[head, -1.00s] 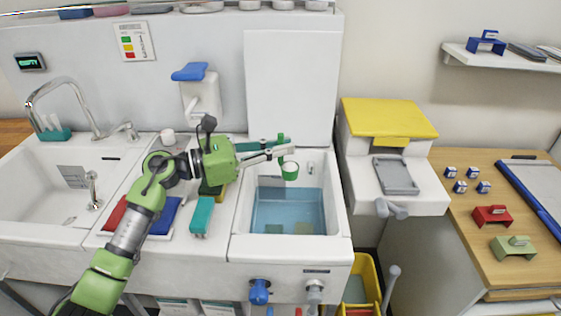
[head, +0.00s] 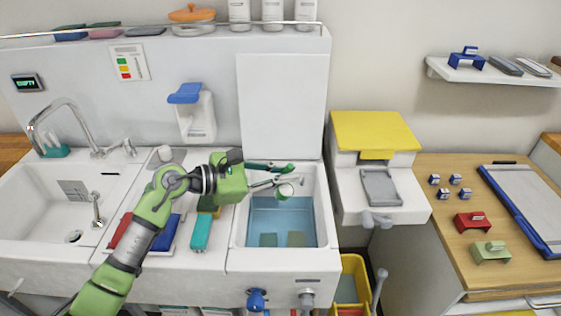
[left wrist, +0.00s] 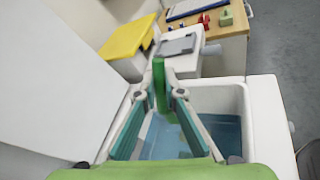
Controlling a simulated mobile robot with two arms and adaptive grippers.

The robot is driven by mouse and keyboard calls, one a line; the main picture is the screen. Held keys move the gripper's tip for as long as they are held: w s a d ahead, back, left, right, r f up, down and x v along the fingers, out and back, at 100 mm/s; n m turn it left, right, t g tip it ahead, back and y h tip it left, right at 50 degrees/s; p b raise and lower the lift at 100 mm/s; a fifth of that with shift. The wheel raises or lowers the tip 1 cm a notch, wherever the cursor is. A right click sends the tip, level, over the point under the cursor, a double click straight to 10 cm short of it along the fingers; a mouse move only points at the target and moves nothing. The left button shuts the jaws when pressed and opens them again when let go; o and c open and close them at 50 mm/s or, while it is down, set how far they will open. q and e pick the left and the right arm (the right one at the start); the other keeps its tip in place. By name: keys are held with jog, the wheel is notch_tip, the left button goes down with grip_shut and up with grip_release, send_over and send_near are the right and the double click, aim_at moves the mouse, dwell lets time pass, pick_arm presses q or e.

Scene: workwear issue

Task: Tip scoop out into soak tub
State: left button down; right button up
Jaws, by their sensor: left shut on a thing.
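The soak tub (head: 322,208) is a white basin with blue water (head: 283,221), right of the sink counter. My left gripper (head: 281,175) is over the back part of the tub. It is shut on the green handle of the scoop (head: 285,191). The scoop's small pale cup with a green rim hangs above the water, apart from it, and looks tilted. Whether anything is in the cup I cannot tell. In the left wrist view the green handle (left wrist: 160,83) stands between the fingertips, and the tub (left wrist: 246,100) lies below. My right gripper is not in view.
Two dark squares lie in the tub's water. A raised white panel (head: 281,107) stands behind the tub. A teal brush-like block (head: 201,232) lies on the counter to its left. A yellow-lidded white unit (head: 375,133) stands close on the right.

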pick_arm(q)
jog(key=shift+s+d+r+m+y+p, duration=0.15)
jog(key=shift+s+d+m+y+p, duration=0.3)
jog(key=shift+p, duration=0.8)
jog(key=s+d+f+m+t+y+p, duration=0.2)
jog(key=d+f+m+y+p, duration=0.2)
jog(key=m+y+p, duration=0.1)
jog(key=shift+s+f+m+t+y, duration=0.15)
jog(key=shift+s+m+t+y, duration=0.1)
jog(key=shift+m+t+y, duration=0.15)
jog(key=shift+p, duration=0.3)
